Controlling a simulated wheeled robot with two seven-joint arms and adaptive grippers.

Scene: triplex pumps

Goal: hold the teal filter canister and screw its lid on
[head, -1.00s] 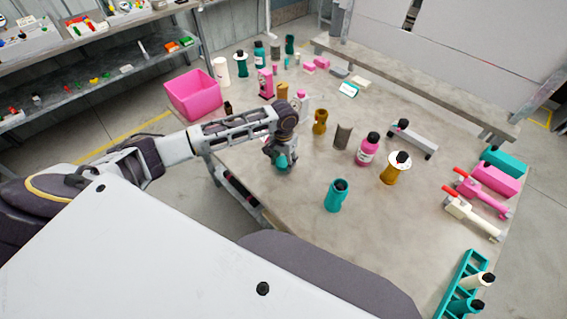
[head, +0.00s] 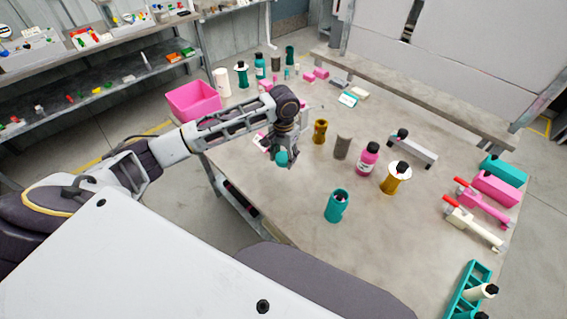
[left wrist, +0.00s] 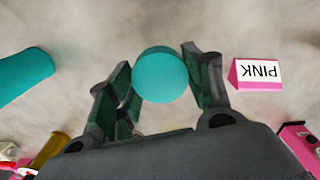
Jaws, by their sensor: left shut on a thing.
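The teal filter canister (head: 337,207) stands upright on the table, right of my left gripper and nearer to me. Something dark shows in its open top. A teal object at the left of the left wrist view (left wrist: 22,76) looks like its side. My left gripper (head: 284,160) is shut on a round teal lid (head: 281,158), held above the table and apart from the canister. In the left wrist view the lid (left wrist: 160,75) sits between the two fingers. My right gripper is not in view.
A pink sign reading PINK (left wrist: 256,74) stands beside the left gripper. A brown bottle (head: 320,131), grey half-shell (head: 342,147), pink bottle (head: 367,158) and amber spool (head: 395,178) stand behind the canister. A teal rack (head: 462,290) lies at the right.

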